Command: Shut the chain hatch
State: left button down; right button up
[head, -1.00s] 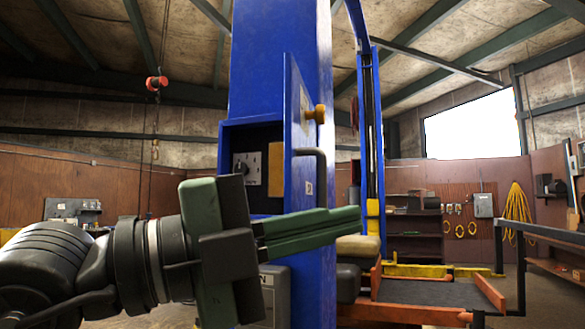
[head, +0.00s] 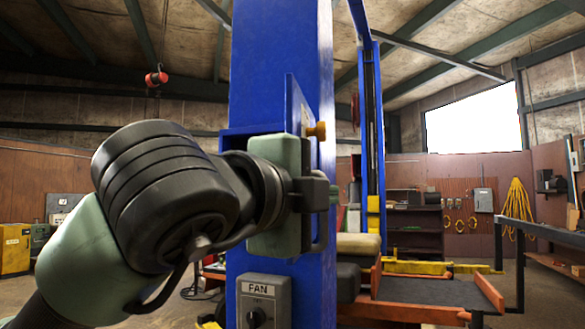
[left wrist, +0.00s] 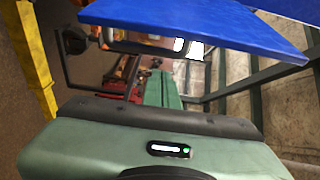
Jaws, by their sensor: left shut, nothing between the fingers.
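The chain hatch (head: 297,112) is a blue door panel on the blue lift column (head: 280,60). It stands out from the column, open, with a yellow knob (head: 317,131) near its top. My left gripper (head: 322,195) is in front of the hatch opening and hides it and the lower part of the panel. In the left wrist view the green fingers (left wrist: 160,88) are shut and empty. A blue panel (left wrist: 200,25), apparently the hatch, crosses the top of that view, close to the fingers. I cannot tell whether they touch it. My right gripper is not in view.
A grey FAN switch box (head: 264,302) is on the column below my arm. An orange-framed platform (head: 420,291) and a dark rail (head: 545,232) stand to the right. A red hook block (head: 156,78) hangs at the back left.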

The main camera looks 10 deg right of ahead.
pick_arm(q)
jog(key=w+a+p, duration=0.1)
jog(key=w+a, duration=0.1)
jog(key=a, duration=0.1)
jog(key=shift+a+p, duration=0.1)
jog(key=shift+p, duration=0.3)
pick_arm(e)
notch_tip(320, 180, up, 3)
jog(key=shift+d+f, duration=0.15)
